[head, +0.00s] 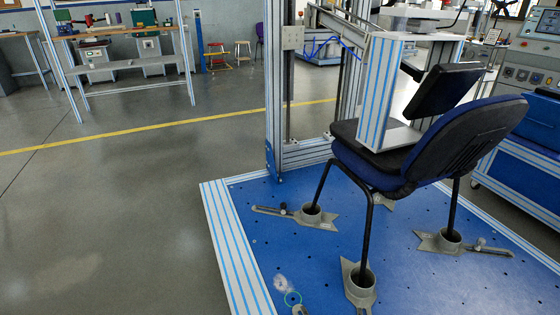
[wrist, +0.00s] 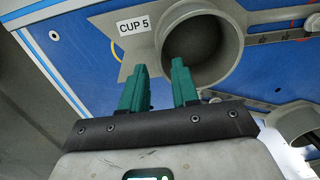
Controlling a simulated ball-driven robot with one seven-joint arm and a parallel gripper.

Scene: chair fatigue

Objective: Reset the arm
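My gripper (wrist: 160,75) shows in the wrist view, with two green fingers standing apart on a dark mount. Nothing is held between them. Past the fingertips is a round grey cup (wrist: 236,55) with a white label reading "CUP 5" (wrist: 135,27). The right fingertip overlaps the cup's rim in the picture; I cannot tell whether they touch. The cup looks empty. My arm and gripper cannot be made out in the head view.
A dark blue and black chair (head: 468,140) stands with its legs in grey cups (head: 362,280) on a blue platform (head: 300,250). A metal test frame (head: 277,100) rises beside it. The floor (head: 120,220) left of the platform is clear. A workbench (head: 130,88) stands farther back.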

